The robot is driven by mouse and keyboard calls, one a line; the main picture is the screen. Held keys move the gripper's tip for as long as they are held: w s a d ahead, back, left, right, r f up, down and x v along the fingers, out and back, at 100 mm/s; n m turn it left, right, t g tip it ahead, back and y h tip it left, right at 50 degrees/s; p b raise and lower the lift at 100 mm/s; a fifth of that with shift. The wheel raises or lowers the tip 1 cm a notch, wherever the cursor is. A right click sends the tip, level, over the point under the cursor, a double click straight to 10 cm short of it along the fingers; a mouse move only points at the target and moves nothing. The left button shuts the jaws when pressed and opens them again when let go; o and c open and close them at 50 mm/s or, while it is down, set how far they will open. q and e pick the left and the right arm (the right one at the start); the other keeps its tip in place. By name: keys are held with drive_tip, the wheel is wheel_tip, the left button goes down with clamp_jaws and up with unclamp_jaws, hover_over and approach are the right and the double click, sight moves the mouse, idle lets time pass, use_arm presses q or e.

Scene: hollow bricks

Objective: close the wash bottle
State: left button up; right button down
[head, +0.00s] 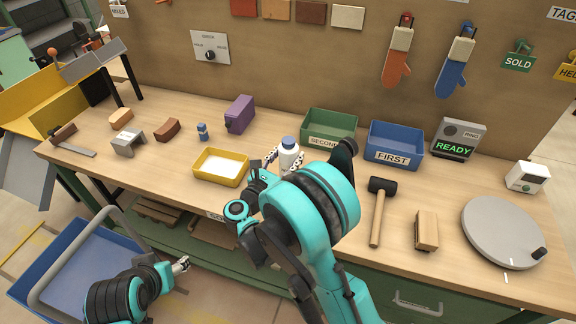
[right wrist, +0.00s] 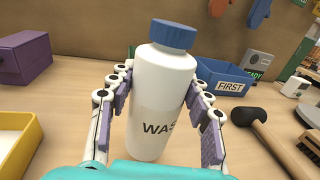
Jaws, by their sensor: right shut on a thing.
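The white wash bottle (head: 289,157) with a blue cap (head: 288,141) stands upright on the workbench, in front of the green bin. In the right wrist view the bottle (right wrist: 160,95) shows part of its label, "WAS", and the blue cap (right wrist: 173,34) sits on its top. I cannot tell how tight the cap is. My right gripper (head: 284,160) is shut on the bottle's body, with a finger pad on each side below the cap. My left gripper (head: 182,264) is low at the left, off the bench's front edge and empty; its finger gap is too small to judge.
A yellow tray (head: 207,181) stands left of the bottle. Behind are a green bin (head: 330,124) and a blue bin (head: 397,140). A mallet (head: 378,215), a wooden brush (head: 426,230) and a grey turntable (head: 502,232) lie to the right. A purple box (head: 240,113) stands behind left.

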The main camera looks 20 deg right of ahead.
sight(284, 171)
wheel_tip(284, 171, down, 4)
drive_tip(key=shift+f+b, duration=0.1)
drive_tip(key=shift+b, duration=1)
drive_tip(key=c, duration=0.7)
unclamp_jaws()
